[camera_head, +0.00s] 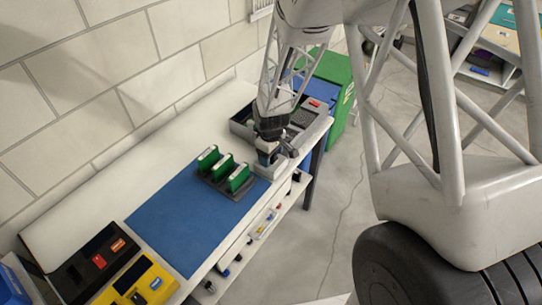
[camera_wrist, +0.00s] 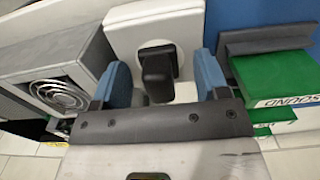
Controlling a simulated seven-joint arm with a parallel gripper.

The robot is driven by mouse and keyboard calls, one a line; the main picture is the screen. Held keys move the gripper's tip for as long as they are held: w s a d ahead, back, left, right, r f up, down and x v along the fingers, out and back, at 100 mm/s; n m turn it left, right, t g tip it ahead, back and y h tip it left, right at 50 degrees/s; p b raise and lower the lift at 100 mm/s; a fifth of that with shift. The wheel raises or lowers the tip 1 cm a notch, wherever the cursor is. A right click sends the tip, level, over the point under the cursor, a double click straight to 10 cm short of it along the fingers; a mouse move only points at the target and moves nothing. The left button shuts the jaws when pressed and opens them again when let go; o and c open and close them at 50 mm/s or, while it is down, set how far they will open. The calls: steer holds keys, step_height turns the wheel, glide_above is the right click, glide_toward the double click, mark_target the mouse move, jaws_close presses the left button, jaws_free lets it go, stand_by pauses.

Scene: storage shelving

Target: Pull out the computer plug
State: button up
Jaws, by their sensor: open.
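The black plug (camera_wrist: 157,72) sits in a round recess on a white socket box (camera_wrist: 125,28) in the wrist view. My gripper (camera_wrist: 160,64) is open, with one blue finger on each side of the plug. Gaps show between the fingers and the plug. In the head view my gripper (camera_head: 268,152) is low over the table's right part, at the white socket box (camera_head: 268,171). There the plug is hidden behind my gripper.
Green modules in a dark rack (camera_head: 228,178) stand close to the left of my gripper on the blue mat (camera_head: 185,220). A grey case with a round fan grille (camera_wrist: 58,92) is close by on the other side. Black and yellow trays (camera_head: 138,281) lie at the near end.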

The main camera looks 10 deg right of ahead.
steer(key=shift+c, duration=0.3)
jaws_close()
steer(key=shift+r, duration=0.85)
steer(key=shift+r, duration=1.05)
steer(key=shift+r, duration=0.35)
steer(key=shift+r, duration=0.7)
